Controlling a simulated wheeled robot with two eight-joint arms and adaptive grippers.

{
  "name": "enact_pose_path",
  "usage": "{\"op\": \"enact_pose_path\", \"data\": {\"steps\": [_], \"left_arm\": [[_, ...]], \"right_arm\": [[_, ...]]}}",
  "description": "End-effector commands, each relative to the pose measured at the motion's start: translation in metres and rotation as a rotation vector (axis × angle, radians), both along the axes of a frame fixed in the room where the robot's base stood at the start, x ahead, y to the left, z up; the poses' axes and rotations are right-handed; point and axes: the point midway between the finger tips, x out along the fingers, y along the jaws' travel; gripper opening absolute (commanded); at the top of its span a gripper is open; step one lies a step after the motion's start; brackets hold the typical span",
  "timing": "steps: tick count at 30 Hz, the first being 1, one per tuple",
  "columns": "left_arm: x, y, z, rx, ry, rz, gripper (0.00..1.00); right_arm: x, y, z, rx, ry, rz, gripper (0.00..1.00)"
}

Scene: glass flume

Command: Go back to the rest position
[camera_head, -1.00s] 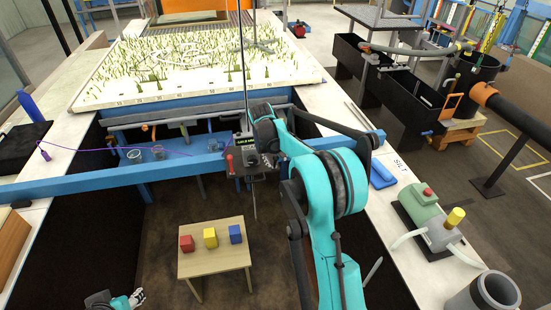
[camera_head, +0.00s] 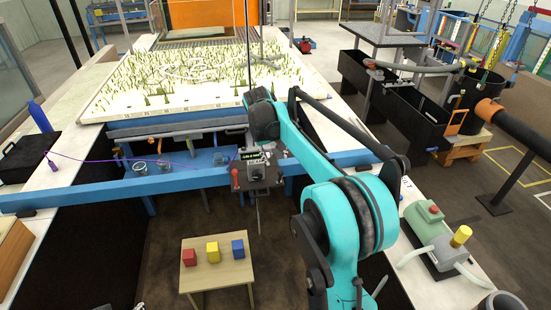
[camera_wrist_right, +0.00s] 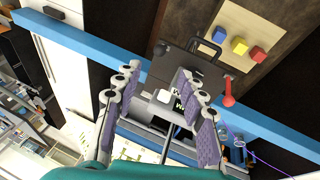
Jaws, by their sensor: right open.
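My right arm reaches in from the lower right of the head view, its dark wrist near the top of a dark control box (camera_head: 258,172) with a lit display and red lever. The gripper's fingers are hidden there. In the right wrist view my right gripper (camera_wrist_right: 158,72) is open, with purple pads spread apart and nothing held. The control box (camera_wrist_right: 185,72), its display and red lever (camera_wrist_right: 229,92) show beyond the fingers. I cannot tell the distance or any contact. Only a sliver of my left gripper shows at the head view's bottom edge.
A blue beam (camera_head: 100,192) crosses in front of me. Below it, a small wooden table (camera_head: 217,277) bears a red cube (camera_head: 189,257), a yellow cube (camera_head: 213,252) and a blue cube (camera_head: 238,248). A green pump (camera_head: 424,221) stands on the right-hand ledge.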

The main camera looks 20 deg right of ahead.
Motion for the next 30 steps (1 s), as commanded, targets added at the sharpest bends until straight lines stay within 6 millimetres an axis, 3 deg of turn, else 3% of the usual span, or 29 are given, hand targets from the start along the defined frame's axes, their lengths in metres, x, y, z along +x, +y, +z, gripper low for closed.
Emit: {"op": "enact_pose_path", "data": {"steps": [11,14,17,23,30], "left_arm": [[0.000,0.000,-0.001,0.000,0.000,0.000,0.40],[0.000,0.000,-0.006,0.000,0.000,0.000,0.40],[0.000,0.000,-0.017,0.000,0.000,0.000,0.40],[0.000,0.000,-0.048,0.000,0.000,0.000,0.40],[0.000,0.000,-0.083,0.000,0.000,0.000,0.40]], "right_arm": [[-0.001,0.000,0.000,0.001,-0.001,0.000,0.41],[-0.010,0.006,-0.001,0.006,-0.011,0.008,0.41],[-0.031,0.019,-0.003,0.022,-0.040,0.025,0.41],[-0.104,0.057,-0.019,0.072,-0.134,0.076,0.41],[-0.198,0.098,-0.070,0.138,-0.252,0.130,0.41]]}}
